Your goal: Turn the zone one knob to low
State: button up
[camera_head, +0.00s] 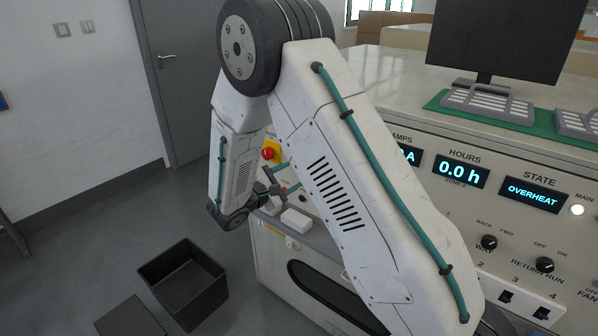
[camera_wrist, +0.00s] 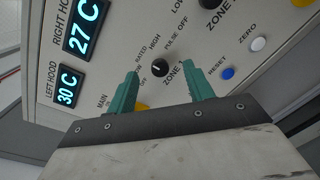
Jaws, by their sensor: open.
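The zone one knob (camera_wrist: 159,67) is a small round black knob on the pale panel, beside the "ZONE 1" lettering in the wrist view. Its pointer is too small to read. My gripper (camera_wrist: 162,79) is open, and its two teal fingers point at the panel, one on each side of the knob in the picture. I cannot tell whether they touch it. In the head view my gripper (camera_head: 285,179) is at the panel's left part, and my arm hides the zone one knob there.
A second black knob (camera_wrist: 210,3), by "ZONE 2", a white button (camera_wrist: 258,44) and a blue button (camera_wrist: 227,74) are nearby. A red button (camera_head: 270,153) sits near my gripper. The state display (camera_head: 533,194) reads OVERHEAT. A black bin (camera_head: 152,273) stands on the floor.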

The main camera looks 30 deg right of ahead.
jog(key=w+d+f+n+t, duration=0.1)
jog(key=w+d+f, duration=0.1)
jog(key=w+d, duration=0.2)
jog(key=shift+x, duration=1.1)
jog(key=shift+f, duration=0.15)
jog(key=shift+c, duration=0.3)
jog(key=c, duration=0.9)
